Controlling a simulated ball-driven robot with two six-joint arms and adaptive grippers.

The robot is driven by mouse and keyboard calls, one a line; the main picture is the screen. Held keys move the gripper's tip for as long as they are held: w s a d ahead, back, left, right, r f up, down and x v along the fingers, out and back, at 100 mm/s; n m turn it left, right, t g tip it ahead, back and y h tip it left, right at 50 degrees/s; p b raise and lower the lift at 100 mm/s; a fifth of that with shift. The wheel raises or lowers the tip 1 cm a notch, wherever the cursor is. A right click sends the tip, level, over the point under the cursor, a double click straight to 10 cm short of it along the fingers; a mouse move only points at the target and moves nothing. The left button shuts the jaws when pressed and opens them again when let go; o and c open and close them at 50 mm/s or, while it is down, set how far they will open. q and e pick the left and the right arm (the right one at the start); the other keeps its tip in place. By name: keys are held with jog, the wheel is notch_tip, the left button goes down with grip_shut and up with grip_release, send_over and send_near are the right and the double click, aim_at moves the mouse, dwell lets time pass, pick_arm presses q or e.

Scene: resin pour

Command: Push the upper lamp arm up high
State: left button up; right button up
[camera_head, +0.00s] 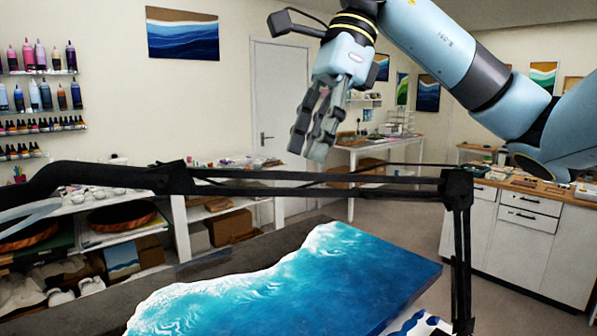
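The upper lamp arm (320,185) is a pair of thin black bars running nearly level across the middle of the view. It joins the upright lower lamp arm (461,260) at a black elbow joint on the right. At its left end it meets the thick black lamp head (80,178), which runs out of the left edge. My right gripper (308,147) comes down from the top, with its fingers pointing down. Its fingers look close together with nothing between them. The fingertips appear just above the upper lamp arm; contact is not visible. My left gripper is out of view.
A blue and white ocean resin panel (300,280) lies on the dark table (215,262) below the lamp arm. Shelves with bottles (40,95) are on the left wall. A white cabinet (525,235) stands at the right. The space above the lamp's left half looks free.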

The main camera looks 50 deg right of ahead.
aim_at(300, 176)
jog(key=x, duration=0.3)
jog(key=shift+w+a+p, duration=0.1)
jog(key=shift+w+p, duration=0.05)
jog(key=shift+p, duration=0.2)
jog(key=shift+a+f, duration=0.25)
jog(key=shift+f, duration=0.55)
jog(key=shift+w, duration=0.1)
jog(key=shift+c, duration=0.4)
jog(key=c, duration=0.5)
grip_shut()
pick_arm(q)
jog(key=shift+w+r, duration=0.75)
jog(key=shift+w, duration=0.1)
